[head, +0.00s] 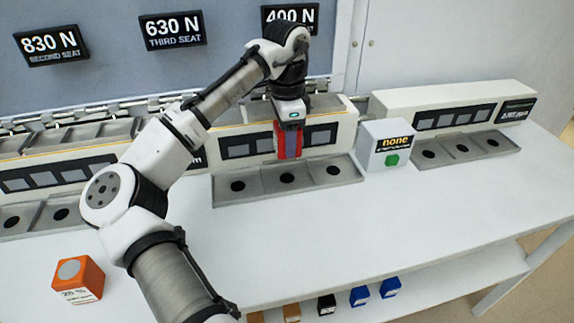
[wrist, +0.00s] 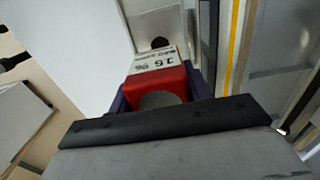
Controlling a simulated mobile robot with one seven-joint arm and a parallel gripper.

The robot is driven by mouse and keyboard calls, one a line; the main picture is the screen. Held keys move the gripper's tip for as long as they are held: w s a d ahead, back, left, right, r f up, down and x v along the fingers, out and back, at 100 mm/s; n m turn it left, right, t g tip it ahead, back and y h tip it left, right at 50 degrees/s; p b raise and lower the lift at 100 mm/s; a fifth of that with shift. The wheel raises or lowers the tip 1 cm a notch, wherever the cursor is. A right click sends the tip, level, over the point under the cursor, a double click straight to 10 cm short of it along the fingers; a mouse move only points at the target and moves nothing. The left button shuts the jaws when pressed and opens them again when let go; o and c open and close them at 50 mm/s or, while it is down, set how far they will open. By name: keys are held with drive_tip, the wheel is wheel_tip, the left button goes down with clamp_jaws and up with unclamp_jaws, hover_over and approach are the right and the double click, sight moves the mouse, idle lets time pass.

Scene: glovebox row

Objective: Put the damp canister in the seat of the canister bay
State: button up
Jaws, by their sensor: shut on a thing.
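My gripper (head: 288,128) is shut on a red block-like canister (head: 279,140). In the wrist view the red canister (wrist: 158,78) shows a white label reading about "16 %" and a grey round top, with dark jaws on both sides. It is held in the air in front of the middle bay (head: 346,128), above its grey tray (head: 262,197), which has three seats with dark round holes. An orange canister (head: 84,281) with a grey disc on top and a label reading about "25 %" stands on the bench at the front left. Which canister is the damp one, I cannot tell.
A white box (head: 376,160) with a green button and a "none" display stands right of the middle tray. Further bays stand right (head: 440,108) and left (head: 62,170). Signs hang behind. Several small blocks (head: 326,304) lie on a lower shelf.

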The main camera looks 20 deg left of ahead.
wheel_tip(320, 180, down, 8)
drive_tip(key=shift+f+p, duration=0.1)
drive_tip(key=shift+p, duration=0.2)
drive_tip(key=o, duration=1)
drive_tip(key=shift+o, duration=0.2)
wheel_tip(320, 180, up, 12)
drive_tip(key=shift+r+b, duration=0.1)
drive_tip(key=shift+b, duration=0.35)
